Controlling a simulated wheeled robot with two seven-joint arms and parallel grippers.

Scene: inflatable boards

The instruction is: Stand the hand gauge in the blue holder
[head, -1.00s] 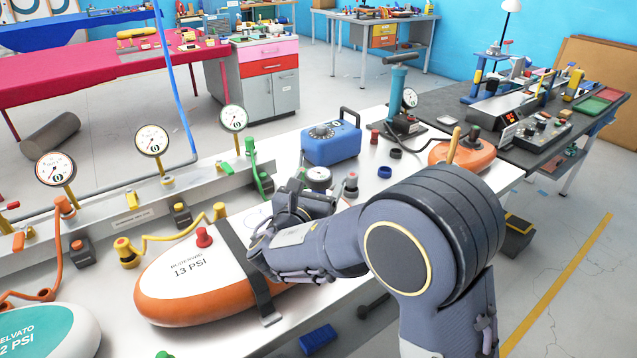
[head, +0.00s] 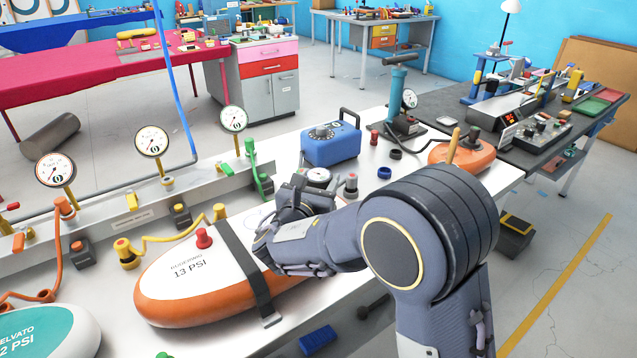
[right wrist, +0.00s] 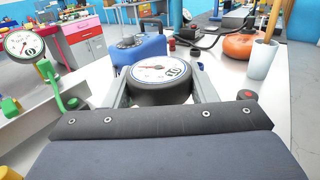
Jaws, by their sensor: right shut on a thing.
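The hand gauge, a dark round body with a white dial (right wrist: 160,70), sits between the two fingers of my right gripper (right wrist: 162,82) in the right wrist view. The gripper is shut on it. In the head view the gauge's dial (head: 318,176) shows just beyond my right gripper (head: 306,190), in front of the blue box. Its lower part is hidden. A blue block (head: 318,340), possibly the blue holder, lies at the front edge of the white table. A small dark-blue ring (head: 384,172) lies right of the gauge. My left gripper is not in view.
The orange-and-white board (head: 190,270) marked 13 PSI lies left of my right arm, with a dark strap across it. A blue box with a handle (head: 331,142) stands behind the gauge. Several dial gauges line the back rail.

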